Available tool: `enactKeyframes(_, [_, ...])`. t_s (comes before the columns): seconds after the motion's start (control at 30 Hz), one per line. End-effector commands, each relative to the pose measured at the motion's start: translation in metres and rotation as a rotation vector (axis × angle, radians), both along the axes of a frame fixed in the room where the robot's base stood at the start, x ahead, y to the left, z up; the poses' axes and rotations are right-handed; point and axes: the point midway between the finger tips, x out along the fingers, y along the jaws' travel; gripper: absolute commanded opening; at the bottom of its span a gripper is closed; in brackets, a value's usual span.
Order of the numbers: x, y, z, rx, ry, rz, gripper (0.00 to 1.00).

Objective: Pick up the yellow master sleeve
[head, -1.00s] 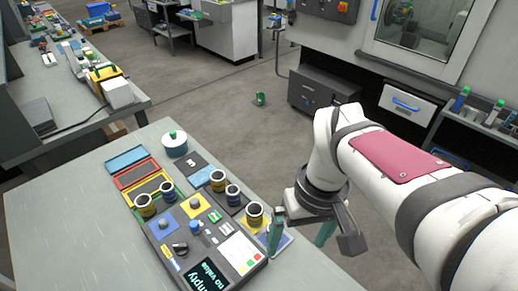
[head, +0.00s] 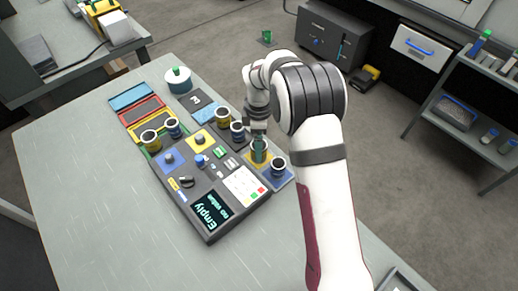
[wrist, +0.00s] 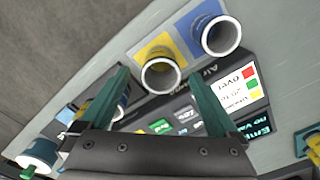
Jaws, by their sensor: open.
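The yellow master sleeve (wrist: 160,73) stands on a yellow pad in the wrist view, with its open pale rim facing the camera. My gripper (wrist: 157,82) is open, and its green fingers appear on either side of the sleeve's lower rim in the picture. I cannot tell how far apart in depth they are. In the head view my gripper (head: 259,148) points down over the yellow pad (head: 250,158) and hides most of that sleeve. A blue sleeve (wrist: 220,36) stands on the blue pad beside it and also shows in the head view (head: 278,166).
More sleeves stand close by: a yellow one (head: 222,117) and a blue one (head: 237,132), with another pair at the left. The console (head: 211,212) with its screen and keys lies in front. The left part of the table (head: 75,180) is clear.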

Motion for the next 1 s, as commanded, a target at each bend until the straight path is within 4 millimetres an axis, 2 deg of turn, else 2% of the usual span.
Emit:
enactKeyframes(0.1, [-0.002, 0.002, -0.023, -0.001, 0.003, 0.000, 0.96])
enactKeyframes(0.17, [-0.002, 0.002, -0.030, -0.001, 0.001, 0.000, 0.96])
enactKeyframes(0.4, [-0.002, 0.002, -0.033, 0.000, 0.000, -0.002, 0.96])
enactKeyframes(0.93, [-0.001, 0.002, -0.032, 0.000, 0.000, -0.002, 0.01])
enactKeyframes(1.0, [-0.001, 0.002, -0.032, 0.000, 0.000, -0.002, 0.00])
